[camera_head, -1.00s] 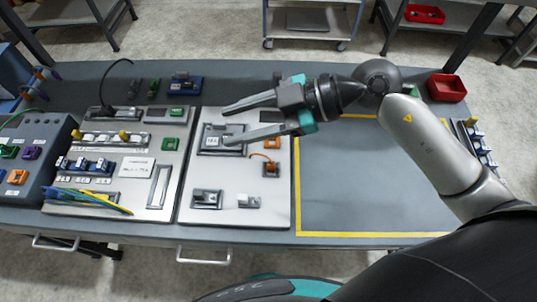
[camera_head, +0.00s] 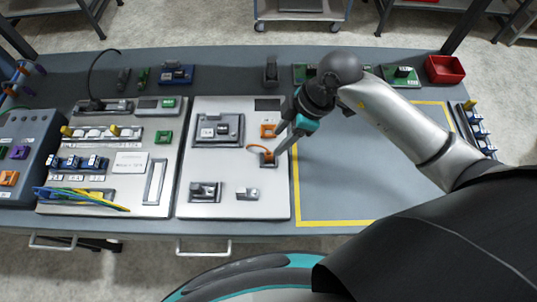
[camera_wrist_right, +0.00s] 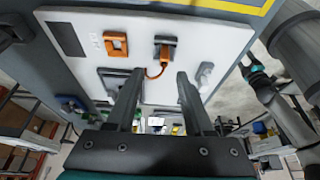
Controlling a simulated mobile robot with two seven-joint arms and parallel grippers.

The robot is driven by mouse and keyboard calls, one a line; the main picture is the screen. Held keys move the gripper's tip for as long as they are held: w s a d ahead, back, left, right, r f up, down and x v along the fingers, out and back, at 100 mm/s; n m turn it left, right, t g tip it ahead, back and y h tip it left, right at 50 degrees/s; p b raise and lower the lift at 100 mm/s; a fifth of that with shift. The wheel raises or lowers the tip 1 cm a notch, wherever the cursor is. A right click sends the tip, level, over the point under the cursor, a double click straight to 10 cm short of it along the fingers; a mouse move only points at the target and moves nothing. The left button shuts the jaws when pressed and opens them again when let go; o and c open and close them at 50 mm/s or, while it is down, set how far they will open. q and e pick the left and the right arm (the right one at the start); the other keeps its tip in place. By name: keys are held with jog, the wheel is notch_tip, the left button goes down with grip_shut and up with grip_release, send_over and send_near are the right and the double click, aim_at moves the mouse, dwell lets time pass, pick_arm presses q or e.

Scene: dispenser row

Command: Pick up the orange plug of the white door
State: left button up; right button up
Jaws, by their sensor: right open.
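The white door (camera_head: 232,109) is a white panel lying on the bench. Its orange plug (camera_head: 268,161) sits in a small dark socket near the panel's right edge, with an orange cable looping off it. In the right wrist view the orange plug (camera_wrist_right: 166,42) and its cable show beyond the fingertips. My right gripper (camera_head: 278,143) is open, its fingers pointing down at the plug; in the wrist view its fingers (camera_wrist_right: 158,76) are apart with nothing between them. Another arm of mine with a teal-ringed end shows at the wrist view's right; its jaws are unclear.
An orange square frame (camera_wrist_right: 116,43) sits beside the plug; in the head view this orange frame (camera_head: 267,131) is just behind it. Grey latch-like parts (camera_head: 205,191) are on the panel's near side. A yellow-outlined bench area (camera_head: 350,180) to the right is clear.

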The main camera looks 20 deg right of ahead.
aim_at(270, 154)
jog(key=shift+s+x, duration=0.15)
jog(key=shift+x, duration=1.4)
jog(key=shift+s+x, duration=0.15)
jog(key=shift+x, duration=1.35)
jog(key=shift+a, duration=0.1)
jog(key=shift+c, duration=0.2)
grip_shut()
